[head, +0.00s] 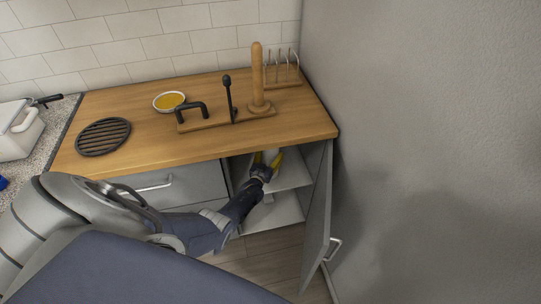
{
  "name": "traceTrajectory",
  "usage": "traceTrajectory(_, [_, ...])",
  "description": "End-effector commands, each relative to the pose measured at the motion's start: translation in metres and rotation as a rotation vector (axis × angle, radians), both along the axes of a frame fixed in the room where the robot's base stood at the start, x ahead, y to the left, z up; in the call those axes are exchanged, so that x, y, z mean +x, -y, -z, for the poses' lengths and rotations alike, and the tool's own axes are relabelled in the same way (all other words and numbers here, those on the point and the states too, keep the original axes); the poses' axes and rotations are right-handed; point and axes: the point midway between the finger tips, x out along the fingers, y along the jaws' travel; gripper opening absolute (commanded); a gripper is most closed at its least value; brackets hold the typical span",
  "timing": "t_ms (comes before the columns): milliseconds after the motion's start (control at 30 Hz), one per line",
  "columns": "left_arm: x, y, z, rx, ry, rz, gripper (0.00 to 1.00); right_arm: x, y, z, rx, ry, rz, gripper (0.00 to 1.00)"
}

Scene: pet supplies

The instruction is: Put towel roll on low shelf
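My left gripper (267,158) reaches into the open cabinet under the counter, at the level of the upper shelf (292,176). Its yellow fingertips are spread apart, and I see nothing clearly held between them. The low shelf (283,211) is below it, partly hidden by my arm. A small pale shape (268,198) shows just above the low shelf beside my wrist; I cannot tell whether it is the towel roll. No towel roll is plainly visible elsewhere. My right gripper is not in view.
The cabinet door (318,215) stands open on the right, near the grey wall. On the wooden counter (230,138) are a bare wooden post (257,75), a black-handled board, a yellow-filled bowl (169,101), a round black trivet (103,137) and a rack (283,73).

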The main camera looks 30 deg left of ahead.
Motion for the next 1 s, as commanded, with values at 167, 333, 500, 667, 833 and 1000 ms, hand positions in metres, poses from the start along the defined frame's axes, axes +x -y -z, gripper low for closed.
traceTrajectory(167, [0.0001,-0.0003,0.0038,-0.001,0.002,0.0,0.36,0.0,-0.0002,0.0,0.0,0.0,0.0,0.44])
traceTrajectory(333, [-0.0002,-0.0004,0.0045,-0.001,0.002,-0.001,0.36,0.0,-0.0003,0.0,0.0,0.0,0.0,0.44])
traceTrajectory(500, [-0.0001,-0.0003,0.0049,-0.001,0.002,-0.001,0.36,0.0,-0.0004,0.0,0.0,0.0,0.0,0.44])
traceTrajectory(667, [-0.0001,-0.0002,0.0074,0.0,0.001,-0.001,0.77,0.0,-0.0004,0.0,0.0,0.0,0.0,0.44])
traceTrajectory(833, [-0.0002,-0.0001,0.0074,0.0,0.001,0.0,0.93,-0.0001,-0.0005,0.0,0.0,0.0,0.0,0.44])
traceTrajectory(1000, [-0.0001,-0.0001,0.0073,-0.001,0.001,0.0,0.93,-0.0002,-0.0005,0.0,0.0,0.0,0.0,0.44])
